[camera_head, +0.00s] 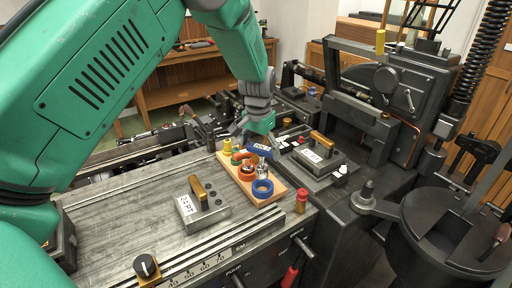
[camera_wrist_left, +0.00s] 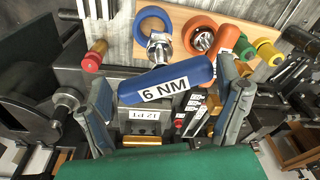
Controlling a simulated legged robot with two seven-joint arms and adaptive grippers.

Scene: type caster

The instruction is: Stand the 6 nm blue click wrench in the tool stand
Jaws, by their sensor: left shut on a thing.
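The blue wrench (camera_head: 262,149) has a blue handle labelled "6 NM" and a silver metal part below its middle. My left gripper (camera_head: 259,134) is shut on the blue handle (camera_wrist_left: 166,86), which lies crosswise between the fingers in the left wrist view. The tool stand is a wooden board (camera_head: 277,194) with a blue ring (camera_head: 262,188), an orange ring (camera_head: 244,167) and a yellow ring (camera_head: 227,146). The silver part (camera_wrist_left: 160,47) shows close beside the blue ring (camera_wrist_left: 153,22); I cannot tell whether they touch. My right gripper is not in view.
An orange-handled tool (camera_wrist_left: 226,42) and a green handle (camera_wrist_left: 245,48) are at the stand. A block marked "24 PT" (camera_head: 202,205) is to its left and a "12 PT" block (camera_head: 318,158) to its right. A red-capped piece (camera_head: 302,200) stands by the front edge.

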